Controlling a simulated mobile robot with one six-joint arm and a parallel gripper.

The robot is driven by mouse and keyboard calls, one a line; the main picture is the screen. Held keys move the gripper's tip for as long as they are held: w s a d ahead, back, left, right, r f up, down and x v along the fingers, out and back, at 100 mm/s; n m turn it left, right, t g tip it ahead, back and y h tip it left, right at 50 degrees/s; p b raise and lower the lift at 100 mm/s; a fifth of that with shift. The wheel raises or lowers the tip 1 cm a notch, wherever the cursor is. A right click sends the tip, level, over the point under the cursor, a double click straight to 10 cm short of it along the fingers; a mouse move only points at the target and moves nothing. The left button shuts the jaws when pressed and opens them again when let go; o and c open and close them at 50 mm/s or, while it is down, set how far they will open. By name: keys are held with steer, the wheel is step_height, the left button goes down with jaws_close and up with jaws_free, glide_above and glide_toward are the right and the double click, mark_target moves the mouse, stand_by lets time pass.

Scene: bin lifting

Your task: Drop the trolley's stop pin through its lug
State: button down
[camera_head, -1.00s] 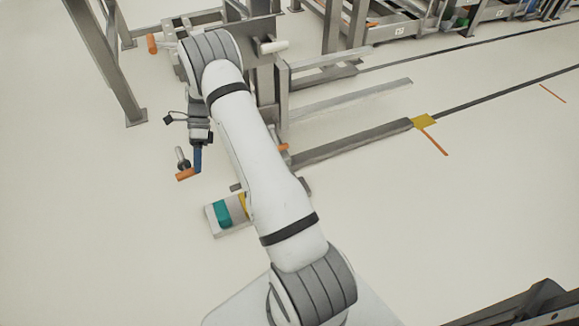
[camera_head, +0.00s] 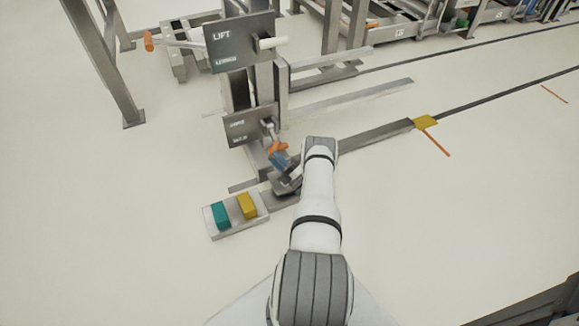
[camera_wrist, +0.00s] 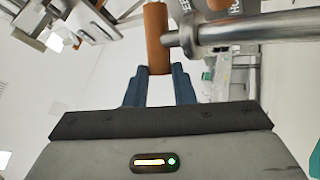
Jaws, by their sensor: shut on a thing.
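The stop pin shows as an orange cross handle (camera_head: 278,147) with a bright metal shaft (camera_head: 269,129). My gripper (camera_head: 277,156) is shut on the orange handle, its blue fingers on either side of it. In the wrist view the handle (camera_wrist: 157,38) stands between the fingertips (camera_wrist: 158,70), and the thick metal shaft (camera_wrist: 240,31) runs off to the right. In the head view the shaft overlaps the right edge of the lower dark plate on the trolley (camera_head: 259,80); I cannot tell whether they touch. I cannot make out the lug.
A dark plate marked LIFT (camera_head: 238,42) is above, with a white knob (camera_head: 271,44). A white pedal box (camera_head: 258,216) with teal and yellow blocks is on the floor. An orange-ended lever (camera_head: 149,42) is at upper left.

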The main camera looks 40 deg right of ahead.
steer(key=s+d+f+m+t+h+b, duration=0.1)
steer(key=s+d+f+m+h+b, duration=0.1)
steer(key=f+b, duration=0.5)
step_height(320, 180, down, 3)
steer(key=shift+s+d+r+h, duration=0.2)
steer(key=shift+s+d+h, duration=0.45)
steer(key=shift+d+h, duration=0.2)
steer(key=shift+f+b, duration=2.25)
steer(key=shift+f, duration=0.1)
stand_by(0.6)
steer(key=shift+s+d+f+b, duration=0.1)
steer(key=shift+f+b, duration=0.3)
steer(key=shift+f, duration=1.2)
stand_by(0.7)
